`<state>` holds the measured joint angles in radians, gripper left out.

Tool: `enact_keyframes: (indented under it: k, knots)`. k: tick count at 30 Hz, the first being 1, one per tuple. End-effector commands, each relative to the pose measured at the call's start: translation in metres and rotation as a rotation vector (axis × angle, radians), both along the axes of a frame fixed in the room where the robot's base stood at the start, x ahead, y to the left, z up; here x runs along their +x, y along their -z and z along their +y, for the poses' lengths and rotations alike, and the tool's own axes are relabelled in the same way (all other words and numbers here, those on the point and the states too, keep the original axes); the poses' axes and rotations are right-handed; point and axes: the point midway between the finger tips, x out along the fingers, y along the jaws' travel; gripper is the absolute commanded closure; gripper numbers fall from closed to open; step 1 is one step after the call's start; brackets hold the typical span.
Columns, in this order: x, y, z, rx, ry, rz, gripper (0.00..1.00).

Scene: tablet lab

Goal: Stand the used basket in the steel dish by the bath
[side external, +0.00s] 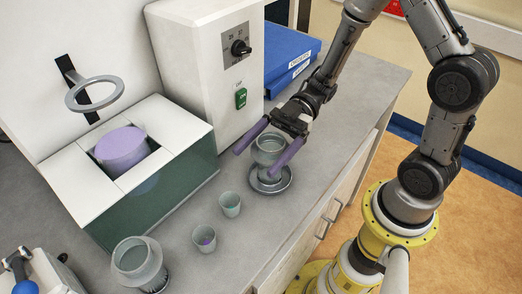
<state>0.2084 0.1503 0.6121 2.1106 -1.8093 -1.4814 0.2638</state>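A grey cylindrical basket (268,158) stands upright in the shallow round steel dish (287,186) on the bench, to the right of the bath. My gripper (256,161) has purple fingers, spread to either side of this basket near its rim. A gap shows between the left finger and the basket; contact on the right side is unclear. The bath (150,208) is a dark green tank with a white top, and a purple vessel (122,146) sits in its opening. A second similar grey basket (139,264) stands at the front left.
A metal ring (95,94) sticks out above the bath. A white control box (208,60) and blue binders (290,58) stand behind. Bench to the right is clear.

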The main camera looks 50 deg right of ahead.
Motion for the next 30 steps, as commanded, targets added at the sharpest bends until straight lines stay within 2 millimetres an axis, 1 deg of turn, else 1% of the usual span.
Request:
enact_keyframes:
  k: [8,11,14,17,27,30]
  knots:
    - [0.0,0.0,0.0,0.0,0.0,-0.001,0.03]
    - [0.0,-0.003,0.0,0.0,0.0,-0.003,0.03]
    - [0.001,-0.004,-0.009,0.0,0.004,-0.003,0.03]
    - [0.001,-0.006,-0.023,0.0,0.006,-0.001,0.03]
    - [0.001,-0.015,-0.09,-0.001,0.006,-0.002,0.03]
    - [0.001,-0.018,-0.104,-0.001,0.004,-0.002,0.03]
